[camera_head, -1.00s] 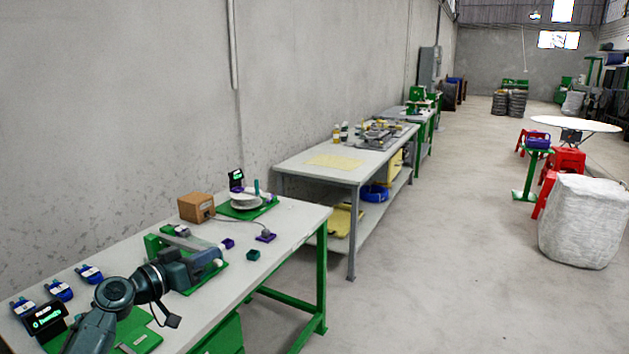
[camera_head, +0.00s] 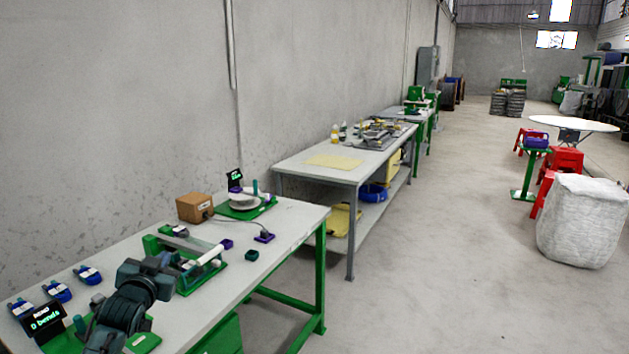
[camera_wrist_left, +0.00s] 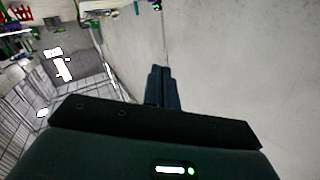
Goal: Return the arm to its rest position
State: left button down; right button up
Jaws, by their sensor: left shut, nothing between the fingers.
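My left arm comes in at the lower left of the head view, over the near workbench (camera_head: 292,222). My left gripper (camera_head: 168,260) is at its far end, above the bench and in front of the green fixture with the white roller. In the left wrist view the two dark fingers (camera_wrist_left: 163,72) are together with nothing between them, and they point at the bare grey wall. My wrist hides part of the bench and the green fixture. My right gripper is not in view.
The green fixture (camera_head: 214,266) stands close beside my left gripper. A cardboard box (camera_head: 194,207) is behind it. Blue-and-white items (camera_head: 87,274) and a small display (camera_head: 44,318) reading "0 bends" lie to the left.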

pick_arm(q)
jog(key=s+d+f+m+g+h, duration=0.1)
jog(key=s+d+f+g, duration=0.1)
jog(key=s+d+f, duration=0.5)
jog(key=s+d+f+g+h, duration=0.15)
jog(key=s+d+f, duration=0.25)
jog(key=s+f, duration=0.55)
jog(key=s+d+f+g, duration=0.1)
jog(key=s+d+f, duration=0.1)
jog(key=s, duration=0.5)
jog(key=s+d+f+h, duration=0.1)
jog(key=s+d+f, duration=0.1)
jog(key=s, duration=0.5)
jog(key=s+d+f+g+h, duration=0.1)
jog(key=s+d+f, duration=0.1)
jog(key=s+d, duration=0.2)
jog(key=s, duration=0.3)
jog(key=shift+s+d+f+n+g, duration=0.3)
jog(key=shift+d+n+g, duration=0.05)
jog(key=shift+n, duration=0.05)
jog(key=c, duration=2.2)
grip_release()
